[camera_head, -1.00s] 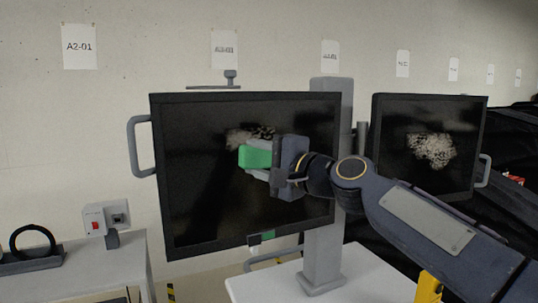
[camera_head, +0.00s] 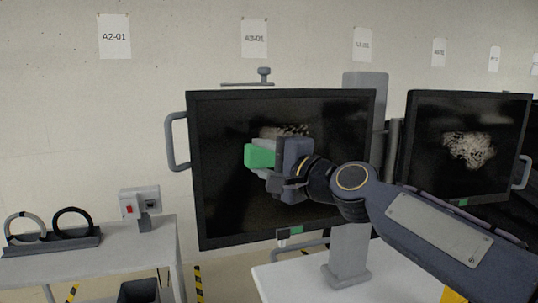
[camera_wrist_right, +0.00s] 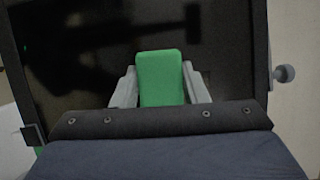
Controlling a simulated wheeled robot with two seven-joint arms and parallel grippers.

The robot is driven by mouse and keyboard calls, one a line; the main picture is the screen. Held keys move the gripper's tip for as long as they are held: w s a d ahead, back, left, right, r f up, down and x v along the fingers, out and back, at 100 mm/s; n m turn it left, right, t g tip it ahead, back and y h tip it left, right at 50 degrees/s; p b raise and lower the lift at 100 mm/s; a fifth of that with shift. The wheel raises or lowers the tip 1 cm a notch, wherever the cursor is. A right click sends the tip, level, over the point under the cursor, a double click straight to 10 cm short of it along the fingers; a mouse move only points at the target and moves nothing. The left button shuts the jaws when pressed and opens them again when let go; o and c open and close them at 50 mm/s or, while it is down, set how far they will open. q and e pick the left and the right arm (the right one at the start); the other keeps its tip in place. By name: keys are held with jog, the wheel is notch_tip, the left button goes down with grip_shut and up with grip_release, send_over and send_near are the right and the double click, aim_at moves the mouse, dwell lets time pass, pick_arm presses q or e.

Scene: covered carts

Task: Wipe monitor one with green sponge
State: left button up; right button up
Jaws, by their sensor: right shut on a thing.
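The green sponge (camera_head: 259,156) is held in my right gripper (camera_head: 268,163), in front of the left monitor (camera_head: 225,205). In the right wrist view the sponge (camera_wrist_right: 161,78) sits between both fingers of the gripper (camera_wrist_right: 160,90), with the dark screen (camera_wrist_right: 90,45) behind it. I cannot tell whether the sponge touches the screen. A pale, speckled smudge (camera_head: 285,131) shows on this screen just above the gripper, which hides part of it. The right monitor (camera_head: 430,175) has a similar pale smudge (camera_head: 468,150). My left gripper is not in view.
A grey post (camera_head: 350,250) on a white table (camera_head: 300,280) stands behind the left monitor. A grey handle (camera_head: 175,142) juts from its left side. At left, a side table (camera_head: 100,250) bears a switch box (camera_head: 140,203) and a stand with rings (camera_head: 50,240).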

jog(key=shift+w+d+r+p, duration=0.15)
jog(key=shift+d+r+p, duration=0.1)
jog(key=shift+r, duration=0.3)
jog(key=shift+w+d+r+p, duration=0.1)
jog(key=shift+d+r, duration=0.1)
jog(key=shift+r, duration=0.3)
jog(key=shift+w+d+b, duration=0.2)
jog(key=shift+d+b, duration=0.2)
jog(key=shift+d, duration=0.3)
jog(key=w+d+b, duration=0.2)
jog(key=d, duration=0.6)
jog(key=shift+w, duration=0.35)
jog(key=shift+d+f, duration=0.1)
jog(key=shift+s+d+f+b, duration=0.2)
jog(key=shift+s+b, duration=0.15)
jog(key=shift+b, duration=0.2)
jog(key=shift+s+d+r+b, duration=0.1)
jog(key=shift+s+d+b, duration=0.15)
jog(key=shift+s, duration=0.6)
jog(key=shift+s+d+r+b, duration=0.15)
jog(key=shift+s+b, duration=0.15)
jog(key=shift+s, duration=0.5)
jog(key=shift+s+d+f+b, duration=0.1)
jog(key=shift+s+d+b, duration=0.15)
jog(key=shift+s, duration=0.6)
